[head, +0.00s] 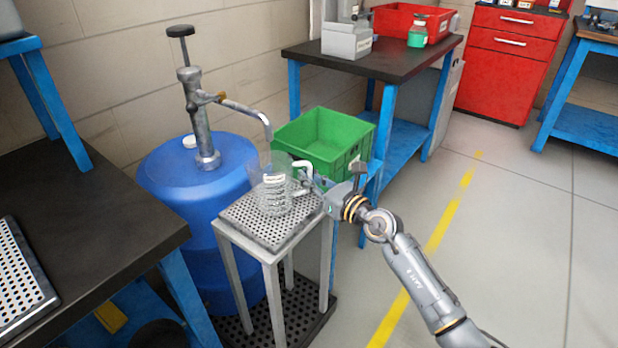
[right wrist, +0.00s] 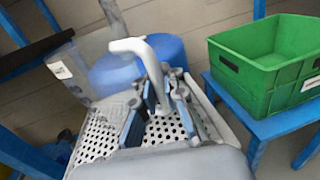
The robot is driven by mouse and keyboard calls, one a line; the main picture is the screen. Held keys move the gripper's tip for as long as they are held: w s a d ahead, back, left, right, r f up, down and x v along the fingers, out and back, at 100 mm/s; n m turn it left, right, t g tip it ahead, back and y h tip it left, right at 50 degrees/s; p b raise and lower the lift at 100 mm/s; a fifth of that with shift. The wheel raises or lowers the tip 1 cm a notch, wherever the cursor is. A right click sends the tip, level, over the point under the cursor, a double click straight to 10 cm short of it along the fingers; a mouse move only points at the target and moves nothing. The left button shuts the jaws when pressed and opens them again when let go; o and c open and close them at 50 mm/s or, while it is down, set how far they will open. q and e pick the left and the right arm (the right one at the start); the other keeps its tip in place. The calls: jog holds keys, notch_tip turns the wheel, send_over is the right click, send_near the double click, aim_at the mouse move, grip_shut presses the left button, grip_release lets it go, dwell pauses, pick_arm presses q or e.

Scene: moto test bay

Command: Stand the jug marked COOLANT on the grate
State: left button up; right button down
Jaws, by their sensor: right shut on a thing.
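A clear jug (head: 272,192) with a white handle (head: 303,166) and a small label stands upright at the grate, the perforated top (head: 240,228) of a small metal stand. Its base looks on or just above the grate; I cannot tell which. The label is too small to read. My right gripper (head: 312,182) is shut on the jug's handle, from the right side. In the right wrist view the fingers (right wrist: 158,92) are on either side of the white handle (right wrist: 145,55), with the clear jug wall (right wrist: 72,70) at left. My left gripper is out of view.
A blue drum (head: 190,178) with a hand pump (head: 205,125) stands behind the stand, its spout reaching toward the jug. A green crate (head: 350,135) is behind the gripper. A dark bench (head: 110,210) is at left. Floor is open at right.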

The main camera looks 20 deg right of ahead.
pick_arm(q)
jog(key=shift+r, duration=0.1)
pick_arm(e)
jog(key=shift+w, duration=0.35)
dwell(0.4)
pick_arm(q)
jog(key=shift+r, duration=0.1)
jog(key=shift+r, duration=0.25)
pick_arm(e)
jog(key=shift+f, duration=0.15)
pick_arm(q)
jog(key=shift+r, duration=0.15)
pick_arm(e)
jog(key=shift+f, duration=0.1)
pick_arm(q)
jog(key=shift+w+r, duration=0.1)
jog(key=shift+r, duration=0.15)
jog(key=shift+b, duration=0.3)
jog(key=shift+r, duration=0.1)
